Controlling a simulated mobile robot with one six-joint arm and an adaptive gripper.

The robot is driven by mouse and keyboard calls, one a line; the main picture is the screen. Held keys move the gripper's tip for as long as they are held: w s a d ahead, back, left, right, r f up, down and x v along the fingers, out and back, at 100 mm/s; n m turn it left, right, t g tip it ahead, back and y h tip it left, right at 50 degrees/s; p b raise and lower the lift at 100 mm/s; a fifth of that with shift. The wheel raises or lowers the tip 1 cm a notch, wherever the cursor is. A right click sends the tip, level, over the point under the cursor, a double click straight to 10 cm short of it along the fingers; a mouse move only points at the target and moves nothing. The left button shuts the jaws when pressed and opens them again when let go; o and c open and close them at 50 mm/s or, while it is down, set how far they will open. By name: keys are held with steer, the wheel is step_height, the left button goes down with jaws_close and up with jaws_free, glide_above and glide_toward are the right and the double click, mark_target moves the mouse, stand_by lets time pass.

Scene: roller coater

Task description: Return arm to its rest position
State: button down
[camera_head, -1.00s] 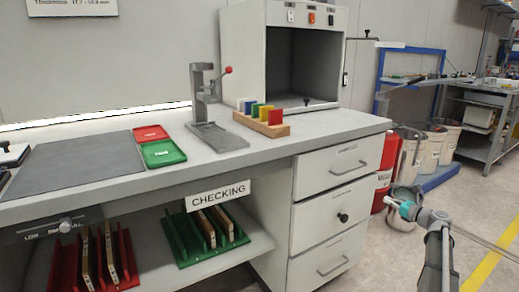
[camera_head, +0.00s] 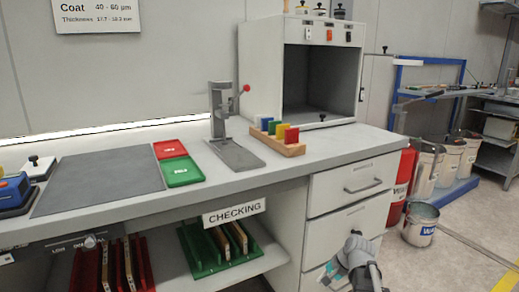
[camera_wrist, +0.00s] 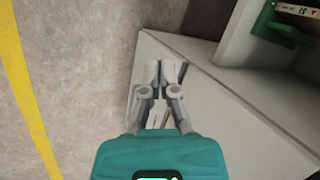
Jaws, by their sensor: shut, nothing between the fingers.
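My gripper (camera_head: 332,278) shows at the lower right of the head view, low in front of the bench's drawer unit. In the wrist view my gripper (camera_wrist: 158,68) points down past the drawer cabinet (camera_wrist: 215,92) toward the floor. Its two grey fingers are together with nothing between them. In the head view my arm comes up from the bottom edge and partly hides the lower drawers. Part of the gripper's teal body shows there.
The bench (camera_head: 330,150) carries red (camera_head: 170,149) and green (camera_head: 182,171) trays, a press stand (camera_head: 228,130) and a block of coloured plates (camera_head: 277,138). A red extinguisher (camera_head: 399,180) and a bucket (camera_head: 420,226) stand right of the drawers. Floor is free at far right.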

steer(key=s+a+n+g+h+p, duration=0.25)
steer(key=s+a+n+h, duration=0.2)
steer(key=s+n, duration=0.5)
step_height(320, 180, up, 38)
steer(key=s+m+p, duration=0.1)
steer(key=p, duration=3.6)
steer(key=shift+s+d, duration=0.35)
steer(key=shift+s, duration=0.05)
steer(key=shift+s+h, duration=0.1)
steer(key=shift+h, duration=0.15)
